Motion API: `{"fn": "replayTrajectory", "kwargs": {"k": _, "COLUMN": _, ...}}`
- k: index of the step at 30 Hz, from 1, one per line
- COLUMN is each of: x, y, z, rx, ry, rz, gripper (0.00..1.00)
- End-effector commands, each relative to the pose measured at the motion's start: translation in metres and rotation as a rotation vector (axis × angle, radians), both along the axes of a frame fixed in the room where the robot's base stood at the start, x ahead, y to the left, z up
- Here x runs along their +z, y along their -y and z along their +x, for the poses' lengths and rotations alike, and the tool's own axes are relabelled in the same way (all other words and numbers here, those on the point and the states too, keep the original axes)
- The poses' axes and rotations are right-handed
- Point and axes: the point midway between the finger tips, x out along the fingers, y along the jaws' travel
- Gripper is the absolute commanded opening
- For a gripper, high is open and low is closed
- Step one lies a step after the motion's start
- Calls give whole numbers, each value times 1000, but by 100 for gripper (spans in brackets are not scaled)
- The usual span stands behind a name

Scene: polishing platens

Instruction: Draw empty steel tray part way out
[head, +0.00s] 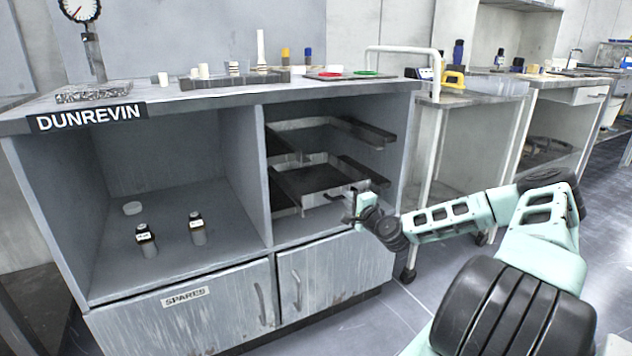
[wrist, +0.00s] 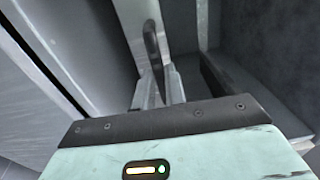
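The steel tray (head: 318,181) sits low in the right-hand bay of the grey cabinet. Its dark floor looks bare, with a low metal rim around it. My gripper (head: 352,205) is at the tray's front, at its handle. The wrist view shows the dark, curved tray handle (wrist: 152,45) running down between the two pale fingers of my gripper (wrist: 158,92). The fingers are close together on either side of the handle and appear shut on it. Their exact contact is partly hidden by the dark gripper body.
Empty rails (head: 345,130) are above the tray. The worktop (head: 215,97) holds a gauge, small pots and racks. Two dark bottles (head: 196,228) stand in the left bay. Closed doors (head: 335,275) are below. A white-railed cart (head: 425,165) stands right of the cabinet; floor is clear in front.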

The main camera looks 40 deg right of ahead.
Motion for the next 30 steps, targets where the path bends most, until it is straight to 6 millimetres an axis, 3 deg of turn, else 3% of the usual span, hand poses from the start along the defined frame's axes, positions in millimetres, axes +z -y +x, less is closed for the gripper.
{"fn": "replayTrajectory", "kwargs": {"k": 30, "x": 0, "y": -9, "z": -41, "rx": 0, "ry": -1, "rz": -1, "gripper": 0}}
